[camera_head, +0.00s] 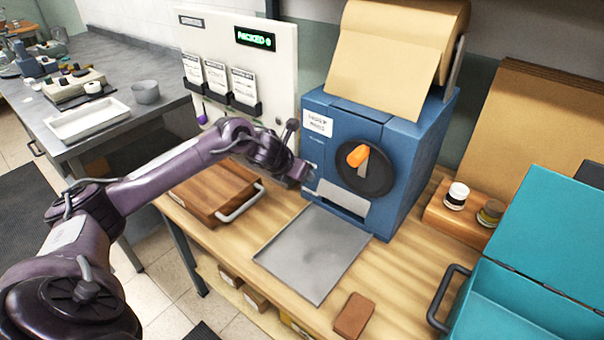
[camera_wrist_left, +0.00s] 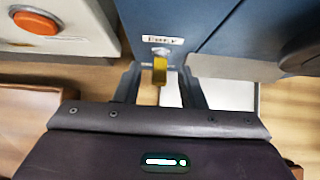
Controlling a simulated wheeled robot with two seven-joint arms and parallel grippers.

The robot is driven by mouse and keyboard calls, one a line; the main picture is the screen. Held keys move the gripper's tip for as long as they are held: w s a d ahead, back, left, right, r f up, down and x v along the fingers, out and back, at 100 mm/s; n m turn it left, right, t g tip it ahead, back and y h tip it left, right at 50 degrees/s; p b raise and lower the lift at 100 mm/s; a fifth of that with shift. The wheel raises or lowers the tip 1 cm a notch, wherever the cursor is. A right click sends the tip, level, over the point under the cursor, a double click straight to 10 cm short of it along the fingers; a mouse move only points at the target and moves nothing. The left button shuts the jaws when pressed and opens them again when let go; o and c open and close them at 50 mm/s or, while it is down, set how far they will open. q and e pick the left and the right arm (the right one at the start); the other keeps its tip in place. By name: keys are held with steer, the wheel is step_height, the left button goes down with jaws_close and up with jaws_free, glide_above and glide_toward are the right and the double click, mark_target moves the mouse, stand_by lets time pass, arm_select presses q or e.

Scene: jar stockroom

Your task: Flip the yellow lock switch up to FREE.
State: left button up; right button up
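The yellow lock switch (camera_wrist_left: 160,70) shows in the left wrist view on the side of the blue machine (camera_wrist_left: 155,20), below a small white label (camera_wrist_left: 163,40) whose print is blurred. Its lever points down from a round metal mount. My left gripper (camera_head: 303,172) is at the machine's left side in the head view, where the switch is hidden. In the left wrist view my left gripper (camera_wrist_left: 160,88) is open, with one finger on each side of the lever and gaps visible at both sides. My right gripper is in neither view.
The machine has a dark dial with an orange handle (camera_head: 357,156) in front. A metal tray (camera_head: 315,255) lies before it. A wooden case (camera_head: 215,190) is under my left arm. A white panel (camera_wrist_left: 60,55) with an orange button (camera_wrist_left: 36,22) stands left. A teal box (camera_head: 545,230) is right.

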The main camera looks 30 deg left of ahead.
arm_select(q)
steer(key=b+v, duration=0.1)
steer(key=v, duration=0.6)
steer(key=shift+f, duration=0.1)
